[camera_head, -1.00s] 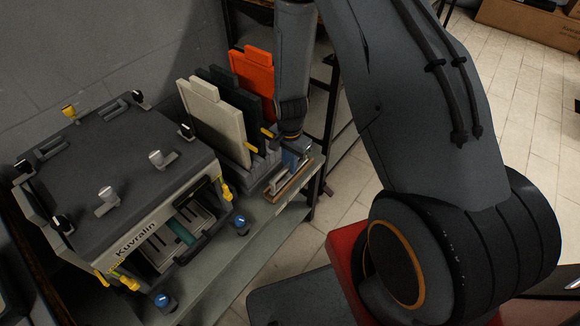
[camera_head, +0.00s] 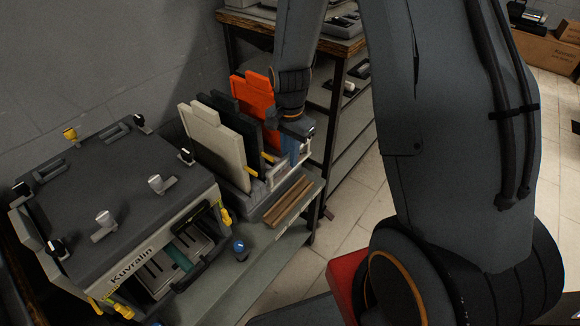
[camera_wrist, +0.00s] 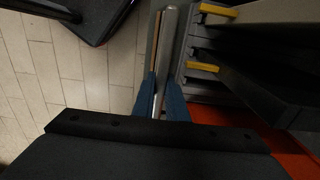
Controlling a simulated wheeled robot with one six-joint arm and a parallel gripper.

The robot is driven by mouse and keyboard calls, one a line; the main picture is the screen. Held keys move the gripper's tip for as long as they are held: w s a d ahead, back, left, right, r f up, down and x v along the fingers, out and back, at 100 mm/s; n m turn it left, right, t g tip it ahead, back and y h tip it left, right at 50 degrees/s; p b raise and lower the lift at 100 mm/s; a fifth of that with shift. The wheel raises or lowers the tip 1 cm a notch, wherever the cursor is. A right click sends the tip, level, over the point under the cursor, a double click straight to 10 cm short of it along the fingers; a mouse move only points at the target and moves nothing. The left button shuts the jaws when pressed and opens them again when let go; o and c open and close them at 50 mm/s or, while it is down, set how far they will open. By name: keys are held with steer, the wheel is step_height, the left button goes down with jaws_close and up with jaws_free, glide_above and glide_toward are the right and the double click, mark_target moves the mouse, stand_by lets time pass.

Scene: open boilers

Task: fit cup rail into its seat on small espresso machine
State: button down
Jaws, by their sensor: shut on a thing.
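The small espresso machine (camera_head: 120,190), marked Kuvralin, stands at the left of the head view with a dark flat top. My gripper (camera_head: 291,153) has blue fingers and is at the right end of the bench, apart from the machine. It is shut on the cup rail (camera_head: 305,158), a pale slim bar held over the wooden holder (camera_head: 289,202). In the wrist view the rail (camera_wrist: 168,50) runs lengthwise between the blue fingers (camera_wrist: 160,103). I cannot make out the rail's seat on the machine.
A rack of upright panels, cream (camera_head: 218,143), dark and orange (camera_head: 252,95), stands close left of my gripper. Silver fittings (camera_head: 161,184) and black knobs stick up from the machine's top. A blue-topped knob (camera_head: 239,248) stands on the bench. A shelf unit (camera_head: 345,125) is behind.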

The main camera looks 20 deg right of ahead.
steer(key=shift+r, duration=1.45)
steer(key=shift+r+p, duration=2.1)
steer(key=shift+r, duration=0.2)
